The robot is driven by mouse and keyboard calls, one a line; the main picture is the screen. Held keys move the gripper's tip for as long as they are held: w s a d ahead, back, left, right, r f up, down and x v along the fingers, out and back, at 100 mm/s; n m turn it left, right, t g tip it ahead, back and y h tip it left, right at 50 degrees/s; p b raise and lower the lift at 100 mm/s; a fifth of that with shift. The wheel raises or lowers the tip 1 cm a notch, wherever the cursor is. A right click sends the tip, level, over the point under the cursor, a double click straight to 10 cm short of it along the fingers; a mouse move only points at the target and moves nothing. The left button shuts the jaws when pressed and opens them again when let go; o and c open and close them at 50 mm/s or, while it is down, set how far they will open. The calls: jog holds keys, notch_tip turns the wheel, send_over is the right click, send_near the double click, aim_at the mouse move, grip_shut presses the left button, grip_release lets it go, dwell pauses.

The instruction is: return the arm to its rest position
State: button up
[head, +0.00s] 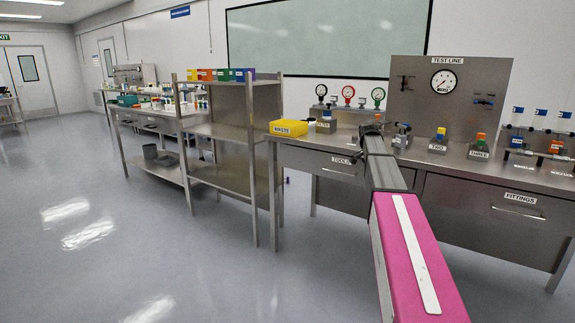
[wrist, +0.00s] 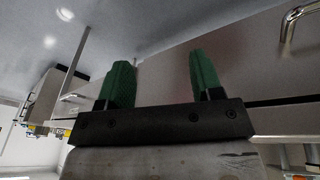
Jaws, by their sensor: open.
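My arm, with a pink and white link, stretches from the bottom right of the head view toward the front of the steel workbench (head: 340,143). Its dark far end shows near the drawers, and the fingers cannot be made out there. In the wrist view my gripper (wrist: 155,78) has two green fingers set wide apart, with nothing between them. The wrist view is tilted and shows a steel drawer front with a bar handle (wrist: 303,24) beyond the fingers. I cannot tell how far the fingers are from it.
A yellow waste tray (head: 288,128), the TWO block (head: 438,145) and the THREE block (head: 479,150) sit on the workbench. A test line panel (head: 450,100) with a gauge stands behind. A steel shelf rack (head: 230,133) stands to the left. The floor (head: 130,240) at left is clear.

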jog(key=s+a+f+n+y, duration=0.1)
jog(key=s+a+f+n, duration=0.3)
jog(key=s+f, duration=0.5)
jog(key=s+a+f+n+y, duration=0.1)
jog(key=s+a+f+n, duration=0.3)
jog(key=s+a+f, duration=0.5)
jog(key=s+a+f+n+y, duration=0.1)
jog(key=s+a+f+n, duration=0.3)
jog(key=s, duration=1.4)
jog(key=a+f, duration=0.3)
jog(key=f, duration=0.3)
jog(key=shift+s+f, duration=0.35)
